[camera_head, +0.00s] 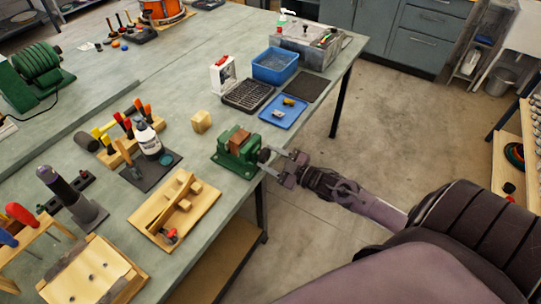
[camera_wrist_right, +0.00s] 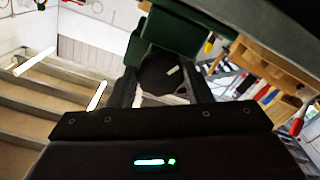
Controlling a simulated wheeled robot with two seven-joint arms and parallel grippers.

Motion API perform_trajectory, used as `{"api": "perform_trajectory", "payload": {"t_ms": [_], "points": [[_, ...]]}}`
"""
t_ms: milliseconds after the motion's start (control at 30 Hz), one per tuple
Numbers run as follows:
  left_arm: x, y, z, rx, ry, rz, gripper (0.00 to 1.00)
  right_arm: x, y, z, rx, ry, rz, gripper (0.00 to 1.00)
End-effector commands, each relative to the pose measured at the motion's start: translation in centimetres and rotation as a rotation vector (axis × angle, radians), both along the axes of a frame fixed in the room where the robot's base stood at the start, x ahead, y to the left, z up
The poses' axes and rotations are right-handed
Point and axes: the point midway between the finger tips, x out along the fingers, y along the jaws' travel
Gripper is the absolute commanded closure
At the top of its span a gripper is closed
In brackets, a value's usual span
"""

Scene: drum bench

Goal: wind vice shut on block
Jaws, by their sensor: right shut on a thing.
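The green vice (camera_head: 236,152) stands at the front edge of the bench. A reddish-brown block (camera_head: 239,136) sits at the top of it, between its jaws as far as I can see. A dark round handle or knob (camera_head: 265,155) sticks out from the vice's front. My right gripper (camera_head: 279,162) reaches in from the right and is shut on this handle. In the right wrist view the dark handle (camera_wrist_right: 160,74) lies between the two fingers, with the green vice body (camera_wrist_right: 172,32) above it. My left gripper is not in view.
A pale wooden block (camera_head: 201,121) stands on the bench behind the vice. A blue tray (camera_head: 283,112) and a blue bin (camera_head: 275,65) lie farther back. A wooden board with a clamp-like piece (camera_head: 200,210) is at the front left. Open floor lies right of the bench.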

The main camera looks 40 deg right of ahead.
Motion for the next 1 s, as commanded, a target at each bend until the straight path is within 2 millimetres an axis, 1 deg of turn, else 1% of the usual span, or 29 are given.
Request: {"api": "perform_trajectory", "payload": {"t_ms": [33, 567, 600, 733, 1000], "points": [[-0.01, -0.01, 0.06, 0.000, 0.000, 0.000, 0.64, -0.24, -0.03, -0.45, 0.009, 0.014, -0.001, 0.77], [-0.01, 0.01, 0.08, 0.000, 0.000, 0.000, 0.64, -0.30, 0.00, -0.61, 0.028, 0.025, 0.000, 0.77], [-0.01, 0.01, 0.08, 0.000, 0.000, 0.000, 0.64, -0.31, 0.00, -0.62, 0.028, 0.025, 0.000, 0.49], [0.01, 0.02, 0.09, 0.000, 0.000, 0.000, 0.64, -0.22, -0.01, -0.45, 0.027, 0.021, 0.000, 0.33], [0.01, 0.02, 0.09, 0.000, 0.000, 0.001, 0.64, -0.15, -0.02, -0.22, 0.026, 0.016, 0.000, 0.33]]}}
